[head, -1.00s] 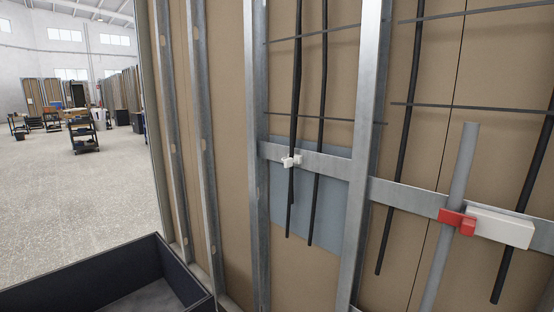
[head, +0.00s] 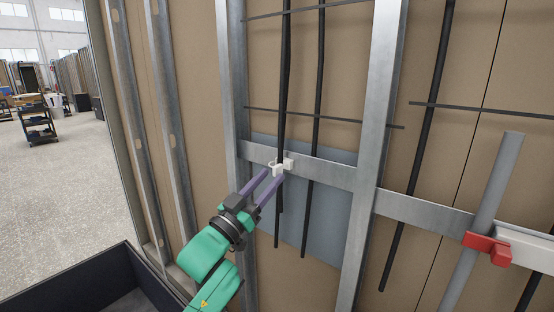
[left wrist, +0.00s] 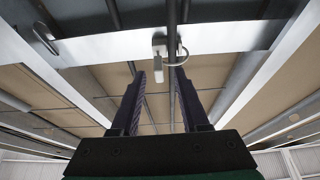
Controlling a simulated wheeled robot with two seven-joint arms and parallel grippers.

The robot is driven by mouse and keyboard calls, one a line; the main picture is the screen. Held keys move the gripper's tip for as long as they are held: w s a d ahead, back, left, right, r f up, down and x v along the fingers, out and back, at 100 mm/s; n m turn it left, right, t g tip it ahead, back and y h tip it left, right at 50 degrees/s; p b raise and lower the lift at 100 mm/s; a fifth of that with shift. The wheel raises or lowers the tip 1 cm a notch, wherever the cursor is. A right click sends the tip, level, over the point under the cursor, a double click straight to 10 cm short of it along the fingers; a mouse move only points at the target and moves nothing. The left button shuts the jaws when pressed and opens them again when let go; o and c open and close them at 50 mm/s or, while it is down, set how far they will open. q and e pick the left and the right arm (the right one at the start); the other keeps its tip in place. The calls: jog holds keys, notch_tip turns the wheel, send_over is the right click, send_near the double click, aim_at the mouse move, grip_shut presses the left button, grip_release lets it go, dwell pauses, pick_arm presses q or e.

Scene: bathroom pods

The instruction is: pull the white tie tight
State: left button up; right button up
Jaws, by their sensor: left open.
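The white tie (head: 288,163) is at the metal cross rail, with a small block and a thin loop around a black cable (head: 285,70). In the left wrist view, the tie's white block (left wrist: 159,44) is left of the cable and its loop curves out to the right. My left gripper (head: 276,174) is open, with its two purple fingers just below and in front of the tie. In the left wrist view the fingers (left wrist: 168,74) are apart, pointing at the tie, with nothing clearly held. Whether a fingertip touches the tie cannot be told. My right gripper is not in view.
A second black cable (head: 318,90) hangs close to the right of the tied one. Metal studs (head: 382,110) stand on both sides. A red clip (head: 487,248) holds a grey pipe (head: 490,195) at right. A dark open bin (head: 90,286) is at lower left.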

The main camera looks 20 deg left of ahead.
aim_at(273, 172)
pick_arm(q)
jog(key=x, duration=0.3)
jog(key=shift+w+r+p, duration=0.2)
jog(key=shift+r+p, duration=0.05)
jog(key=shift+p, duration=0.15)
jog(key=shift+w+d+r, duration=0.1)
jog(key=shift+w+d, duration=0.1)
jog(key=shift+d, duration=0.15)
jog(key=shift+a, duration=0.15)
jog(key=c, duration=0.5)
grip_shut()
